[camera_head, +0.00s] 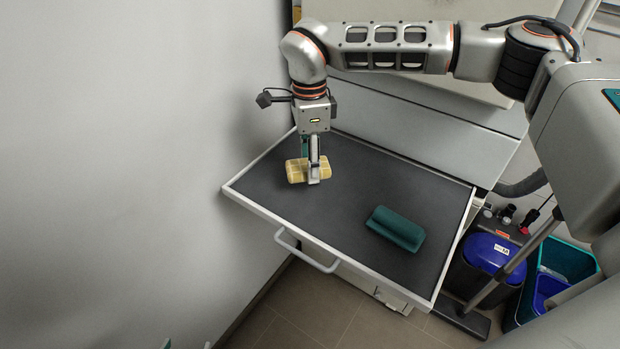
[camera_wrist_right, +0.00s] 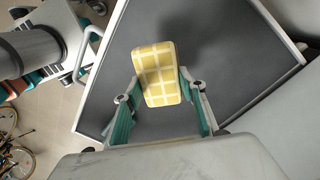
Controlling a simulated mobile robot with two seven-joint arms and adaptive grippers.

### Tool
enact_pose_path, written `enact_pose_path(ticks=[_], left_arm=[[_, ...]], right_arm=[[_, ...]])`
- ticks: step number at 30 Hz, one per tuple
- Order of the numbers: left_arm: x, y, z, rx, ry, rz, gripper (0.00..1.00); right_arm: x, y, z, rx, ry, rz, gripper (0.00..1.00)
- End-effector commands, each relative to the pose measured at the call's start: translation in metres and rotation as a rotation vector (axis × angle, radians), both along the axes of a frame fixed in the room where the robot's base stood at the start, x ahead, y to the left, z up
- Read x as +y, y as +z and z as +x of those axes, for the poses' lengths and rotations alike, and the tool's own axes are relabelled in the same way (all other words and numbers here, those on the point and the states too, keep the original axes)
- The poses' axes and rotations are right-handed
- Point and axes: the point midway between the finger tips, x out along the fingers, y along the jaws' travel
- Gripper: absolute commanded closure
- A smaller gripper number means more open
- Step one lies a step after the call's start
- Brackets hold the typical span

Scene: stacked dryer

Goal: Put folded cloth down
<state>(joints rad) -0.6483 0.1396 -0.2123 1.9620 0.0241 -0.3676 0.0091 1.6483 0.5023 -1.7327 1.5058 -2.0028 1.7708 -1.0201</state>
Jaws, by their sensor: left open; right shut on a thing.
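A yellow folded cloth with a pale check (camera_head: 296,171) is between the fingers of my right gripper (camera_head: 314,172), over the back left part of a dark pull-out shelf with a white rim (camera_head: 281,230). In the right wrist view the yellow cloth (camera_wrist_right: 158,75) is pinched between the teal fingers of my right gripper (camera_wrist_right: 162,88). I cannot tell whether it touches the shelf. A dark teal folded cloth (camera_head: 395,229) lies on the shelf's right half. Only the fingertips of my left gripper (camera_head: 186,345) show, apart, at the bottom left edge of the head view.
The shelf has a front handle (camera_head: 308,257) and bare room in its middle and front. A grey wall (camera_head: 130,150) is close on the left. A bin with a blue lid (camera_head: 492,252) and a teal crate (camera_head: 565,264) stand on the floor at right.

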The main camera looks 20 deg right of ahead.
Motion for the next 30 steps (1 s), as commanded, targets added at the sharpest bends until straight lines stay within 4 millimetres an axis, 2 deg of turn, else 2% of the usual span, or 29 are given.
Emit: enact_pose_path(ticks=[8, 15, 27, 28, 30], left_arm=[[0.000, 0.001, 0.000, 0.000, 0.000, 0.000, 0.43], [0.000, 0.002, 0.000, -0.001, 0.000, 0.000, 0.43], [0.000, 0.001, 0.000, 0.000, 0.000, 0.000, 0.43], [0.000, 0.001, 0.000, 0.000, 0.000, 0.000, 0.43], [0.000, 0.001, 0.000, 0.000, 0.000, 0.000, 0.43]], right_arm=[[0.000, -0.020, 0.000, 0.001, 0.001, 0.000, 0.77], [0.000, -0.052, 0.000, 0.001, 0.000, 0.000, 0.77], [0.000, -0.058, 0.000, -0.001, 0.001, 0.000, 0.77], [0.000, -0.058, 0.000, -0.001, 0.001, 0.000, 0.57], [0.000, -0.057, 0.000, -0.001, 0.001, 0.000, 0.43]])
